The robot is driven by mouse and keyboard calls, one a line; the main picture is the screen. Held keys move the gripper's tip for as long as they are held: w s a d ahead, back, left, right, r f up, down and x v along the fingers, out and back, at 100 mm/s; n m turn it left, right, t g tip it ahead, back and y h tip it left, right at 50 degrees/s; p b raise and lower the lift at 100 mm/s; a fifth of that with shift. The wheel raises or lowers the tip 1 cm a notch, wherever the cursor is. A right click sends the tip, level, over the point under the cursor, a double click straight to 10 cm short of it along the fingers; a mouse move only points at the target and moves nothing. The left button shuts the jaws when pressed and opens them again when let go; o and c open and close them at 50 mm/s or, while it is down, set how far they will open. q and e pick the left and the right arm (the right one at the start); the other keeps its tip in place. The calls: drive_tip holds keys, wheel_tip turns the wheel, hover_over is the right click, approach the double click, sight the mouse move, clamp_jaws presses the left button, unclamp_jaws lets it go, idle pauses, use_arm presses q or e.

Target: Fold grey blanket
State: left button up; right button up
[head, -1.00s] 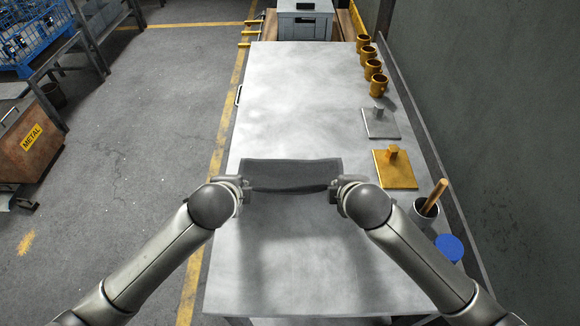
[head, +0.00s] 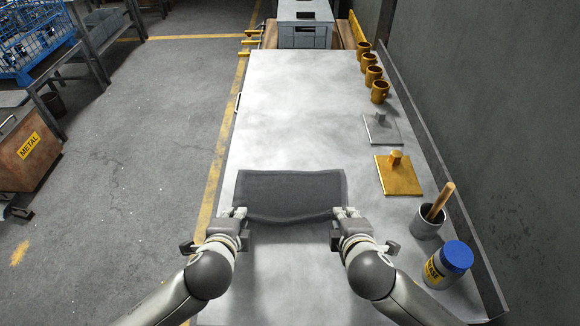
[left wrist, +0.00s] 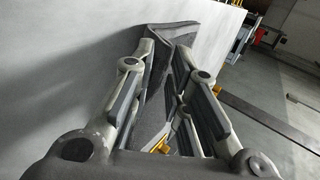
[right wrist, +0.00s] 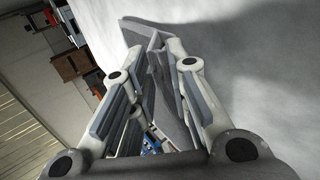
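The blanket's underside and any layers beneath are hidden.
Along the right side of the table (head: 290,110) stand several gold mugs (head: 374,75), a silver plate with a knob (head: 381,128), a gold one (head: 398,175), a cup with a wooden handle (head: 428,220) and a blue-lidded jar (head: 448,265). The table beyond the blanket is clear.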

use_arm(q)
drive_tip(key=o, duration=0.4)
use_arm(e)
drive_tip(key=o, duration=0.4)
drive_tip(key=shift+c, duration=0.2)
